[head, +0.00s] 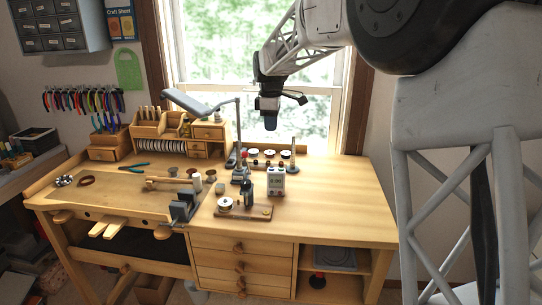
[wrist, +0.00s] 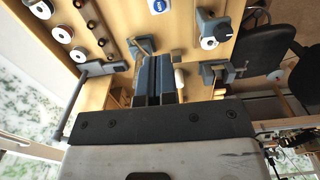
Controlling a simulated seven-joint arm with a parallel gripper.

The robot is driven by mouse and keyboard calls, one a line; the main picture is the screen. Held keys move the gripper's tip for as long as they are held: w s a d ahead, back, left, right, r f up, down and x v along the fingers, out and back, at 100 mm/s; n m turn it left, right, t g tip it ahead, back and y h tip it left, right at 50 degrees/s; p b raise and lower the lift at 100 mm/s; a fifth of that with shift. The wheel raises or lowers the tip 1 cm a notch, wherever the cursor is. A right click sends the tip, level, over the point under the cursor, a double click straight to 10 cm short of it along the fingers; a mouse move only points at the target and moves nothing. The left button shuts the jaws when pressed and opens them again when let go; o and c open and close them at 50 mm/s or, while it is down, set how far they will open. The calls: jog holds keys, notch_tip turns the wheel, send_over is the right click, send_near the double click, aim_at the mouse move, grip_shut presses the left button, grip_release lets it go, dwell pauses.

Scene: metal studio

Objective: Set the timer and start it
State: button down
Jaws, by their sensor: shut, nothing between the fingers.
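My gripper (head: 270,122) hangs above the back of the bench in front of the window, well above and behind the device, touching nothing. Its dark fingers (wrist: 160,78) are shut and empty in the wrist view. I cannot pick out the timer for certain in the wrist view; a white thing with a blue oval (wrist: 160,5) is cut off at the top edge.
A lamp (head: 205,104) rises left of the timer. The bench's right side (head: 345,200) is clear.

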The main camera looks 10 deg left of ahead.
aim_at(271, 169)
jog(key=shift+f, duration=0.15)
notch_tip(271, 169, down, 14)
jog(key=shift+r, duration=0.2)
dwell(0.5)
jog(key=shift+f, duration=0.15)
jog(key=shift+s+d+f, duration=0.1)
jog(key=shift+f, duration=1.15)
jog(key=shift+s, duration=0.1)
notch_tip(271, 169, up, 16)
jog(key=shift+w, duration=0.2)
jog(key=shift+w+r, duration=0.15)
jog(key=shift+r, duration=0.2)
dwell(0.9)
